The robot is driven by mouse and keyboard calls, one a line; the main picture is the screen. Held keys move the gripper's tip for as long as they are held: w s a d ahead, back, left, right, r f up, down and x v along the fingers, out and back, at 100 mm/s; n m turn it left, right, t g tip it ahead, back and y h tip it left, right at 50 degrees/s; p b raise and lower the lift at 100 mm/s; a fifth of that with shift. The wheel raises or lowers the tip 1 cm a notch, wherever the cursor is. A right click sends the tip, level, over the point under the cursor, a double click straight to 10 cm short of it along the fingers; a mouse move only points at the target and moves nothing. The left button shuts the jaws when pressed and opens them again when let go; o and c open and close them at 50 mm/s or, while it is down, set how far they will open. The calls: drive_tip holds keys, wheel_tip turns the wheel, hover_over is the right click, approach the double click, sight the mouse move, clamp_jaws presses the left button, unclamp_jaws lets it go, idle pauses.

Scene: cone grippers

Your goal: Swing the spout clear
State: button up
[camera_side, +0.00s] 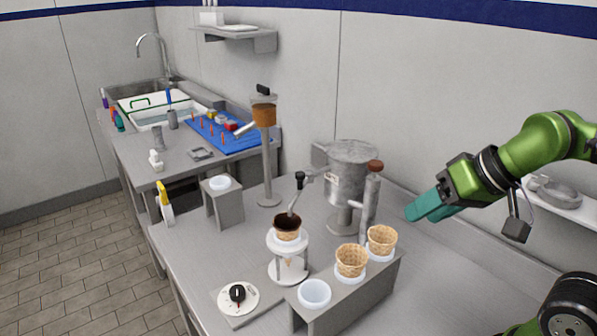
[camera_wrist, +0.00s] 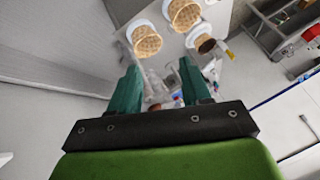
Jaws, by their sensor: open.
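In the side view, the spout (camera_side: 292,206) is a thin metal tube with a black knob (camera_side: 300,177). It reaches out from the grey metal drum (camera_side: 352,165) and points down over a waffle cone with dark filling (camera_side: 287,234), which sits in a white round holder. Whether the spout touches the filling is unclear. My gripper (camera_side: 411,212) has teal fingers and hangs right of the drum, well apart from the spout. In the wrist view my gripper (camera_wrist: 158,65) is open with nothing held. The dark-filled cone (camera_wrist: 205,44) shows beyond the right finger.

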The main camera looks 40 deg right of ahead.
drive_tip(key=shift+w+a+f+g, duration=0.1)
drive_tip(key=shift+a+f+g, duration=0.05)
drive_tip(key=shift+f+g, duration=0.2)
drive_tip(key=shift+c, duration=1.1)
drive_tip(key=shift+n+g, duration=0.65)
drive_tip(key=shift+n, duration=0.25)
drive_tip(key=w, duration=0.2)
drive_tip(key=w+a+r, duration=0.1)
drive_tip(key=w, duration=0.1)
drive_tip(key=w+a, duration=0.1)
drive_tip(key=w, duration=0.2)
drive_tip(key=shift+a+r, duration=0.2)
drive_tip(key=shift+r, duration=0.15)
clamp_jaws()
drive_tip(key=w+a+r+n+g, duration=0.1)
drive_tip(key=w+a+n, duration=0.3)
drive_tip(key=w, duration=0.5)
drive_tip(key=w+a+r+n, duration=0.3)
drive_tip(key=w+r+n, duration=0.1)
drive_tip(key=w, duration=0.4)
drive_tip(key=shift+w+a+r+n+g, duration=0.15)
drive_tip(key=shift+w+a+n+g, duration=0.2)
drive_tip(key=shift+a+n+g, duration=0.05)
